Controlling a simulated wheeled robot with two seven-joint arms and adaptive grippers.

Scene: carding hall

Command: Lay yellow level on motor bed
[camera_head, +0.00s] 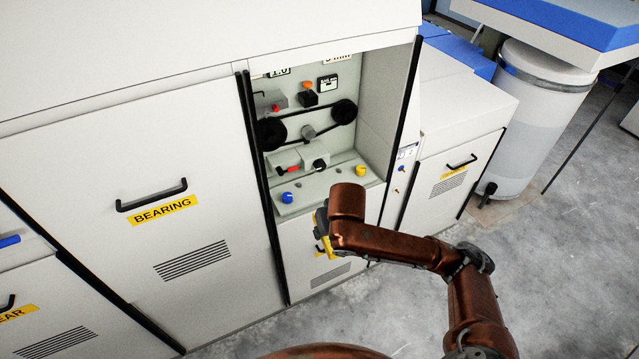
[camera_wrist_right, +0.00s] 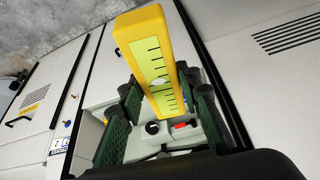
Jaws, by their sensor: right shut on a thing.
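The yellow level (camera_wrist_right: 158,62), a bar with a marked pale face, is held between the green fingers of my right gripper (camera_wrist_right: 160,95). In the head view only a bit of the level (camera_head: 327,246) shows beside my wrist; most of it and the gripper are hidden behind my arm. The motor bed (camera_head: 335,186) is the pale shelf at the bottom of the open bay, with blue and yellow knobs at its front. The gripper is in front of the bay and the level is apart from the bed. My left gripper is in neither view.
The closed BEARING door (camera_head: 150,215) is at the left. A white drum (camera_head: 540,115) stands at the right, with open floor before it.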

